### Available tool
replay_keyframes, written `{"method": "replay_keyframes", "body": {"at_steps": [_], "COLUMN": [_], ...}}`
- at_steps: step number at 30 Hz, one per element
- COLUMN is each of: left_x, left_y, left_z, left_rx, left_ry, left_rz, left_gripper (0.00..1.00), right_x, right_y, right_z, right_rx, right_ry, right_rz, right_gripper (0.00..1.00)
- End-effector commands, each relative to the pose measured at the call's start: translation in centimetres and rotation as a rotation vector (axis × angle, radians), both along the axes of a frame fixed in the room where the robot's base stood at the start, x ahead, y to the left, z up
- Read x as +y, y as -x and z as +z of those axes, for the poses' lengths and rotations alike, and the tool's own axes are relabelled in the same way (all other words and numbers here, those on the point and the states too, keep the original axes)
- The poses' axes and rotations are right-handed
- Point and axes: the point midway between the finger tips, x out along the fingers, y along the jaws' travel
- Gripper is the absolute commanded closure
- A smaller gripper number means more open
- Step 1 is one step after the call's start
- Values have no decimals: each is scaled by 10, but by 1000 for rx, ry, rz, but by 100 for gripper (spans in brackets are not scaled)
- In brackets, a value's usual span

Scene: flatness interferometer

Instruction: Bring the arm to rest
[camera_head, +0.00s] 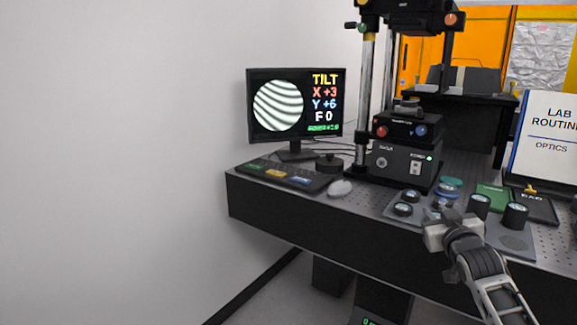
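My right arm comes in from the lower right, and its gripper (440,222) is over the front edge of the black optics table (330,219). It is close to the small round optics on the tray, and I cannot tell whether it touches any. Its fingers point away from me and are mostly hidden, so I cannot tell whether they are open or shut. My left gripper is not in view. The interferometer (404,165) stands at the table's back. The monitor (296,105) shows curved fringes and "TILT X +3, Y +6, F 0".
Dark cylinders (516,216) stand right of my gripper. A "LAB ROUTINE OPTICS" sign (548,140) stands at the right. The floor and wall at left are clear.

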Motion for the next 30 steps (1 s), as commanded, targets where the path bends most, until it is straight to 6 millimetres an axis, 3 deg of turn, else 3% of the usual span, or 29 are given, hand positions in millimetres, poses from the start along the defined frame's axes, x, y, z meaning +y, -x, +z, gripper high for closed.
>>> {"method": "replay_keyframes", "body": {"at_steps": [2,3,11,14,19,24,27,30], "left_x": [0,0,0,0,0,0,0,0], "left_y": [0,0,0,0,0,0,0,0], "left_z": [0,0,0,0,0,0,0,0], "left_rx": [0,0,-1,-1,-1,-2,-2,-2], "left_ry": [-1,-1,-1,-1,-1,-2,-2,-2], "left_rz": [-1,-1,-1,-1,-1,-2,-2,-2], "left_gripper": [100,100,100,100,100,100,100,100], "right_x": [-7,5,60,87,139,179,192,199], "right_y": [3,13,77,118,217,315,352,373], "right_z": [-22,-41,-129,-167,-226,-251,-252,-251], "right_rx": [118,129,238,295,416,525,566,591], "right_ry": [73,64,32,7,-72,-171,-216,-242], "right_rz": [-32,-8,88,132,212,260,270,272], "right_gripper": [77,77,77,77,77,77,77,77]}}
